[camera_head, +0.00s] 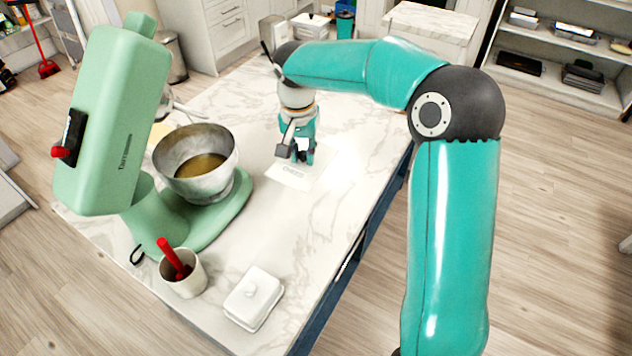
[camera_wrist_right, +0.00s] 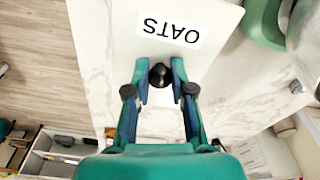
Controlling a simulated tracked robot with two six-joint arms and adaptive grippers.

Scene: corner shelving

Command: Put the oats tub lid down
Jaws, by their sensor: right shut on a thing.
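In the right wrist view the white sheet (camera_wrist_right: 205,62) carries a label reading OATS. There the fingers of my right gripper (camera_wrist_right: 160,82) are shut on a dark round knob (camera_wrist_right: 160,74), which I take to be that of the oats tub lid. My left gripper is not in view.
A green stand mixer (camera_head: 118,118) with a metal bowl (camera_head: 200,160) stands left of my right gripper. A mug (camera_head: 184,275) with a red-handled tool and a white butter dish (camera_head: 253,299) stand at the front. The marble counter (camera_head: 272,222) is clear between them and the sheet.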

